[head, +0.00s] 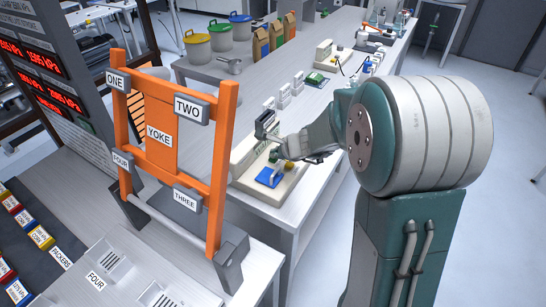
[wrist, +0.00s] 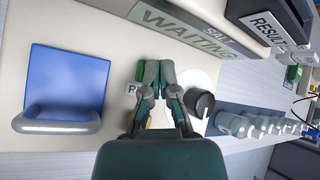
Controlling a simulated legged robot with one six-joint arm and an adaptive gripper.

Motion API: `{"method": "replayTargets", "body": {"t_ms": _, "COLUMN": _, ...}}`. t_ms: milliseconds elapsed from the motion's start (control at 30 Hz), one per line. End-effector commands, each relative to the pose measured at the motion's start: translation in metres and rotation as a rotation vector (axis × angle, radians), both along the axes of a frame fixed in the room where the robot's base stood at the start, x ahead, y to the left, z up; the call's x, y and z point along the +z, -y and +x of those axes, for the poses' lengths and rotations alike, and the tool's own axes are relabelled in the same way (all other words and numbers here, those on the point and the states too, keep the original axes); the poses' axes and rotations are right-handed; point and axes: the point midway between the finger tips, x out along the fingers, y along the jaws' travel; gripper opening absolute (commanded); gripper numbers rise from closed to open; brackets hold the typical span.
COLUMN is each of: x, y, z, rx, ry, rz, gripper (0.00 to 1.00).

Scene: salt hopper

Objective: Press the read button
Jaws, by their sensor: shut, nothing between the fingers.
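A cream machine carries a grey display (wrist: 190,30) reading SALT WAITING. A small white label (wrist: 131,88) starting with R shows at the left of my fingers; the rest of it is hidden. A bit of yellow (wrist: 150,123) shows behind my fingers; I cannot tell whether it is the read button, whose place is mostly covered. My gripper (wrist: 155,72) is shut and empty, its fingertips over the machine's face beside the label. I cannot tell whether they touch it. In the head view my gripper (head: 274,155) is above the machine's base, just behind the blue plate (head: 270,177).
The blue plate with a grey handle (wrist: 57,122) lies left of my gripper. A white disc with a black knob (wrist: 200,103) is close on the right. A dark RESULT box (wrist: 270,25) juts out at upper right. An orange YOKE frame (head: 160,135) stands at the left.

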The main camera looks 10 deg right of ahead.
Motion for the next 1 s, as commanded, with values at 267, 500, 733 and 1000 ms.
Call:
{"method": "replayTargets", "body": {"t_ms": 267, "x": -0.004, "y": 0.0, "z": 0.0, "rx": 0.001, "ry": -0.001, "rz": -0.001, "gripper": 0.0}}
{"method": "replayTargets", "body": {"t_ms": 500, "x": -0.004, "y": 0.0, "z": 0.0, "rx": 0.001, "ry": -0.001, "rz": -0.001, "gripper": 0.0}}
{"method": "replayTargets", "body": {"t_ms": 733, "x": 0.005, "y": 0.0, "z": 0.0, "rx": 0.001, "ry": 0.001, "rz": 0.0, "gripper": 0.0}}
{"method": "replayTargets", "body": {"t_ms": 1000, "x": 0.016, "y": 0.0, "z": 0.0, "rx": 0.0, "ry": 0.0, "rz": 0.0, "gripper": 0.0}}
